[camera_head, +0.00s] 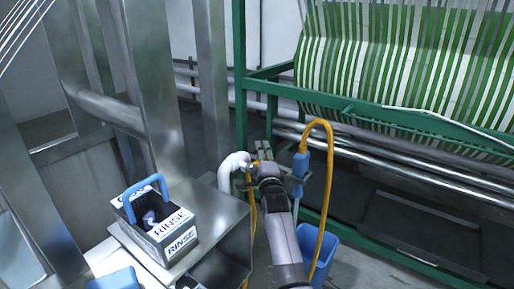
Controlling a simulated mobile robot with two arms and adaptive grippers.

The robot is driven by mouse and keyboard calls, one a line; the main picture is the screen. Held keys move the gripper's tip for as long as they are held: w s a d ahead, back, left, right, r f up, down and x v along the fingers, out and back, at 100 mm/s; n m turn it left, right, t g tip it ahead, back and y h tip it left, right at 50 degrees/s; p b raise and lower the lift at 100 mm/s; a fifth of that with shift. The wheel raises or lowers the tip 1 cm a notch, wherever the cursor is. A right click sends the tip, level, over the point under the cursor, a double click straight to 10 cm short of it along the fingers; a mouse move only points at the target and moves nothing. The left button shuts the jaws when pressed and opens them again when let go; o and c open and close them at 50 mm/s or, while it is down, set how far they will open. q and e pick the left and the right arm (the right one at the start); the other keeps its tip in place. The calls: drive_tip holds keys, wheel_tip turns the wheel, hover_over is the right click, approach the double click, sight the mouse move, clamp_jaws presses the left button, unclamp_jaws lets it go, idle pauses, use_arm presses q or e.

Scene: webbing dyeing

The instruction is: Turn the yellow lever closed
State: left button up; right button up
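My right gripper (263,151) is at the end of my arm, which reaches up from the bottom middle. Its fingers point away from me, just right of a bent white pipe (233,163). The fingers are small, and I cannot tell whether they are open or shut. Some yellow-orange shows beside the gripper at the pipe's end, but I cannot make out a separate yellow lever there; my wrist and gripper cover much of this spot. My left gripper is not in view.
An orange hose (329,170) with a blue fitting (300,166) loops right of my arm, above a blue bin (318,250). A box marked RINSE (178,235) with a blue handle stands on a metal surface at left. A green frame (241,80) carries green-and-white webbing (400,50) behind.

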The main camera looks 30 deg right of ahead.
drive_tip(key=shift+s+r, duration=0.1)
drive_tip(key=shift+r, duration=0.15)
drive_tip(key=shift+c, duration=0.6)
clamp_jaws()
drive_tip(key=shift+f, duration=0.1)
drive_tip(key=shift+f, duration=0.1)
